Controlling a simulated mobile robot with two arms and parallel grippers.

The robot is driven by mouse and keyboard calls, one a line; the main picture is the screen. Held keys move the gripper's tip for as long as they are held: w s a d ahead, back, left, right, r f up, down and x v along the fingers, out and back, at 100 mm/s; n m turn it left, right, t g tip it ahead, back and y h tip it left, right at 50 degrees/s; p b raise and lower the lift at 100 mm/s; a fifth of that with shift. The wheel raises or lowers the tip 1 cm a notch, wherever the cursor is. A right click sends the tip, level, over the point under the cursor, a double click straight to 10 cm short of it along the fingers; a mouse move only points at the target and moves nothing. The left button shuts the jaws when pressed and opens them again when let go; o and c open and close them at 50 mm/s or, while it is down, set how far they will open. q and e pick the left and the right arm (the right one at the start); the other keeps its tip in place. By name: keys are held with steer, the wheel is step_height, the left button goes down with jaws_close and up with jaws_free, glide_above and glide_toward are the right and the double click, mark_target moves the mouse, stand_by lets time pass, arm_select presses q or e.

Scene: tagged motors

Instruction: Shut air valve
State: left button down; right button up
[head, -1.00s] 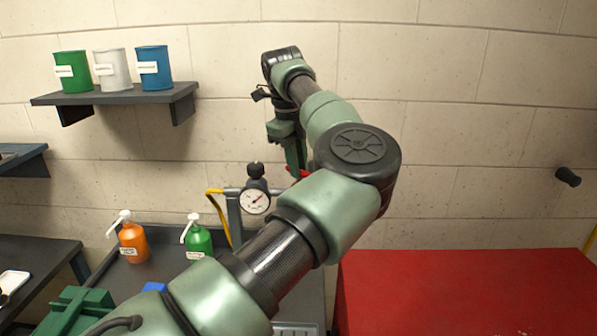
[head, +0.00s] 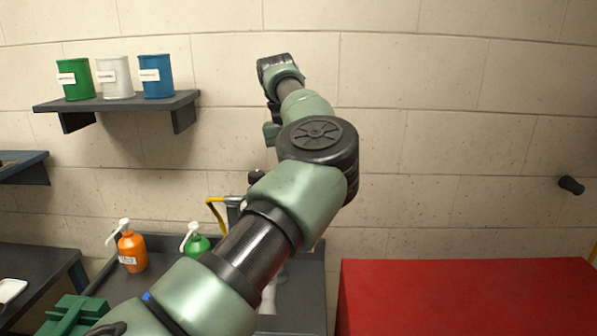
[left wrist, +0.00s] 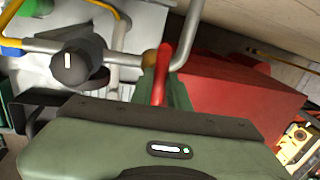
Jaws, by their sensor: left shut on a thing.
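The air valve's red lever (left wrist: 163,72) shows in the left wrist view beside a brass fitting (left wrist: 149,59) on a grey pipe (left wrist: 120,58). In that picture the lever lies across the pipe's line. My left gripper (left wrist: 166,92) is shut on the red lever, its green fingers at the lever's near end. In the head view my left arm hides the lever, the fingertips and most of the pipework. A black regulator knob (left wrist: 76,58) sits left of the valve, and its top also shows in the head view (head: 256,176). My right gripper is not in view.
A yellow hose (head: 215,212) runs by the pipe. Orange (head: 132,252) and green (head: 197,246) pump bottles stand on the dark bench. A red cabinet (head: 470,300) is at the right. A wall shelf (head: 120,103) holds three cans.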

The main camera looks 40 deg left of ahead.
arm_select(q)
steer(key=shift+m, duration=0.5)
steer(key=c, duration=1.4)
jaws_free()
steer(key=shift+o, duration=0.2)
steer(key=shift+r, duration=0.1)
step_height(320, 180, up, 7)
steer(key=a, duration=0.1)
steer(key=shift+s+r, duration=0.2)
steer(key=shift+s, duration=0.25)
steer(key=shift+a, duration=0.1)
